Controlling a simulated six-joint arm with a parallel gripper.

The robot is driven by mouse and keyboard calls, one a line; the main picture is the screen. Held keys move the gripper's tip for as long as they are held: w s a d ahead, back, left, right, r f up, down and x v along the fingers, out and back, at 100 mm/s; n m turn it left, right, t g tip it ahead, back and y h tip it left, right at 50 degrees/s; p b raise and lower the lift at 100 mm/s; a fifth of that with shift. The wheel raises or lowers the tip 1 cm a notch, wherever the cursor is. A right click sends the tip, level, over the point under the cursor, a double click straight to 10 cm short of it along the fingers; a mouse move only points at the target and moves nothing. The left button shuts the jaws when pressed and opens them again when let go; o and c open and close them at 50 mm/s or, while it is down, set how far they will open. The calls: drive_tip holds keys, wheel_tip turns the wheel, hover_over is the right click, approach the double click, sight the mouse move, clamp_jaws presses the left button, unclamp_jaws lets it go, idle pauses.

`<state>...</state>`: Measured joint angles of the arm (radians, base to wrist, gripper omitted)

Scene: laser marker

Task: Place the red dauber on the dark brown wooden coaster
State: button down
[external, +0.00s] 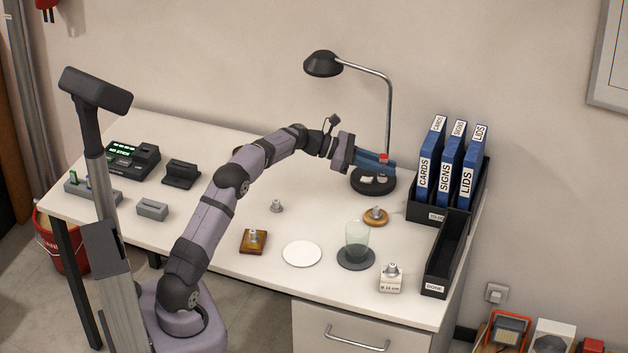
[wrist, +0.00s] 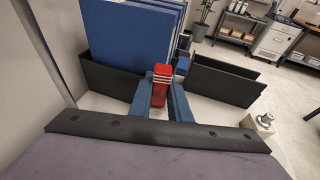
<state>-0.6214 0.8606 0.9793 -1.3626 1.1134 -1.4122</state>
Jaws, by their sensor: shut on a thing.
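The red dauber (wrist: 160,86) is held between the blue fingers of my gripper (wrist: 163,98), standing up from them in the wrist view. In the external view only a small red part of the dauber (external: 384,157) shows at my gripper (external: 378,163), above the black lamp base. A square brown wooden coaster (external: 244,248) lies at the front of the desk with a small metal piece on it. A small brown thing (external: 237,150) shows partly behind my arm; I cannot tell what it is.
A round orange-brown coaster (external: 368,220) also bears a metal piece. A white disc (external: 302,254), a glass (external: 356,238) on a dark round coaster, and a white block (external: 390,284) stand nearby. The desk lamp (external: 388,110), blue binders (external: 449,172) and black bin (external: 447,262) are obstacles on the right.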

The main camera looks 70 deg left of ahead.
drive_tip(key=s+a+r+n+t+y+b, duration=0.1)
drive_tip(key=s+a+n+y, duration=0.25)
drive_tip(key=a, duration=0.55)
drive_tip(key=s+a+r+n+y+b, duration=0.15)
drive_tip(key=s+a+y, duration=0.25)
drive_tip(key=a, duration=0.5)
drive_tip(key=s+a+r+n+t+y+b, duration=0.1)
drive_tip(key=s+a+n+y+b, duration=0.2)
drive_tip(key=a, duration=0.6)
drive_tip(key=s+a+f+n+g+y+p, duration=0.1)
drive_tip(key=s+a+f+n+g+y, duration=0.1)
drive_tip(key=s+a+n+g+y, duration=0.45)
drive_tip(key=s+a+f+n+g+y+p, duration=0.15)
drive_tip(key=s+a+n+y, duration=0.3)
drive_tip(key=s+a, duration=0.5)
drive_tip(key=shift+n+g+h, duration=0.25)
drive_tip(key=shift+n+g, duration=0.15)
drive_tip(key=f+b, duration=0.6)
drive_tip(key=shift+d+f, duration=0.15)
drive_tip(key=shift+d, duration=0.25)
drive_tip(key=shift+f+b, duration=1.55)
drive_tip(key=shift+f, duration=0.3)
